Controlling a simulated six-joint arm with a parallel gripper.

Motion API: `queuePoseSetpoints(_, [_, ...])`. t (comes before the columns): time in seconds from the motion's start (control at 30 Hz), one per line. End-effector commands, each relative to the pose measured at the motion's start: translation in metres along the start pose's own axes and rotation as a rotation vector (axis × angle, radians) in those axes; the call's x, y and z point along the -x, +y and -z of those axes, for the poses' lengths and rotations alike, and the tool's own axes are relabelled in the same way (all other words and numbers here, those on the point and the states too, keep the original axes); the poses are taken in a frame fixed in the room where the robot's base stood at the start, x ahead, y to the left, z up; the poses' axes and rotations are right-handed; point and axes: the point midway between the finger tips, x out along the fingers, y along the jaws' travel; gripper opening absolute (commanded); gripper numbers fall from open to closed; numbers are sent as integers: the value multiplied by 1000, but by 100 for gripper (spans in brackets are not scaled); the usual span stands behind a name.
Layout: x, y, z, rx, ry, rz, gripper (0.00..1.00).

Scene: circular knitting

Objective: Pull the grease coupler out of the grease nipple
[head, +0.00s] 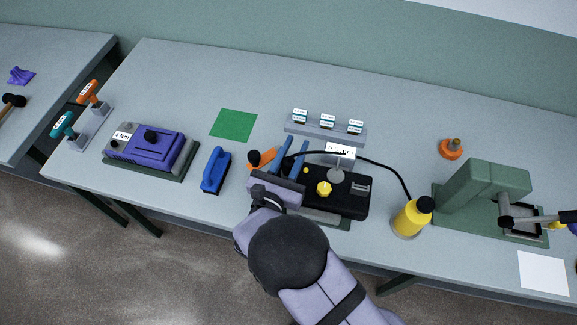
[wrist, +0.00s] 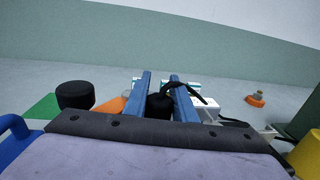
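My gripper (head: 292,152) reaches over the left part of a black machine (head: 345,203). In the wrist view its two blue fingers (wrist: 161,92) stand on either side of a black grease coupler (wrist: 160,106), which fills the gap between them, so the gripper looks shut on it. A black hose (wrist: 187,90) runs from the coupler to the right. In the head view the hose (head: 375,163) arches over the machine to a yellow grease container (head: 411,219) with a black top. The grease nipple is hidden behind the fingers and coupler, so I cannot tell whether they are joined.
A yellow knob (head: 324,188) sits on the machine. An orange part (head: 263,158) is close left of the fingers. A blue-handled brush (head: 215,171) and purple unit (head: 148,147) stand further left. Labelled boxes (head: 327,124) stand behind. A green press (head: 485,195) is at right.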

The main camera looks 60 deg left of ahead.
Motion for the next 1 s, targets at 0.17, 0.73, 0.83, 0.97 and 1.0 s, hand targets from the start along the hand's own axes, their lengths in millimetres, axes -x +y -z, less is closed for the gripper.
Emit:
queuePoseSetpoints(0.17, [0,0,0,-1,-1,0,0])
queuePoseSetpoints(0.73, [0,1,-14,-2,-2,-1,0])
queuePoseSetpoints(0.83, [0,1,-23,-3,-2,-1,0])
queuePoseSetpoints(0.97, [0,1,-38,-4,-3,0,0])
queuePoseSetpoints(1.0, [0,1,-43,-5,-3,0,0])
